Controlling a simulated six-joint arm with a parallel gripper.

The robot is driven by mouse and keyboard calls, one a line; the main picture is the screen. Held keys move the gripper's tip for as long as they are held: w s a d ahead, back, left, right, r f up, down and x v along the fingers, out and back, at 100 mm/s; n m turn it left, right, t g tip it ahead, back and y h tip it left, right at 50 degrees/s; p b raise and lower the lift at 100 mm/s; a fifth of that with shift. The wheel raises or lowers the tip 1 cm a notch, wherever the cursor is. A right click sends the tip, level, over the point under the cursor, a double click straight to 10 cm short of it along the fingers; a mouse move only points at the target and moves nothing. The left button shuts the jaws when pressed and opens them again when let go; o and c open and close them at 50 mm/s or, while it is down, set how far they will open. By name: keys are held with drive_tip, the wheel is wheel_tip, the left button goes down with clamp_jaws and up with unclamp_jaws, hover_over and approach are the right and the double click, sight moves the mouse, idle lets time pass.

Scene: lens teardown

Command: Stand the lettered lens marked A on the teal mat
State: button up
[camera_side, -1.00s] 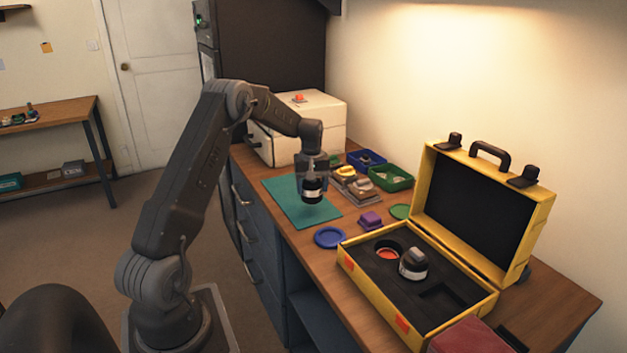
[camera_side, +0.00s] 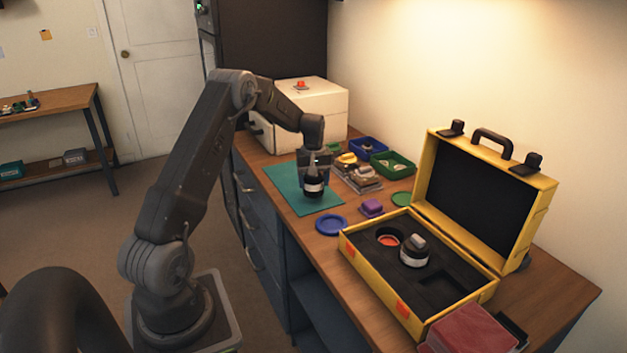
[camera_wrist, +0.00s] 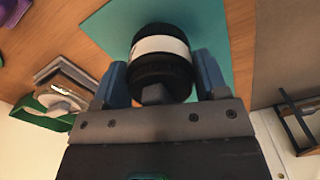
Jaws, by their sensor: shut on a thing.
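A black lens with a white band (camera_side: 313,189) is held upright in my gripper (camera_side: 314,172) over the teal mat (camera_side: 287,180). Its lower end is at or just above the mat; I cannot tell if it touches. In the wrist view the lens (camera_wrist: 160,50) sits between the two blue fingers of my gripper (camera_wrist: 162,80), with the teal mat (camera_wrist: 105,28) behind it. No letter is readable on it.
A blue disc (camera_side: 331,225) and a purple block (camera_side: 372,208) lie between mat and case. Blue (camera_side: 367,147) and green (camera_side: 393,164) bins stand behind, near stacked grey and yellow parts. A white box (camera_side: 310,120) stands at the back. The mat around the lens is clear.

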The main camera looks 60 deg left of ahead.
drive_tip(key=shift+f, duration=0.6)
drive_tip(key=o, duration=1.1)
drive_tip(key=shift+f, duration=0.1)
drive_tip(key=shift+o, duration=0.2)
drive_tip(key=shift+r, duration=4.6)
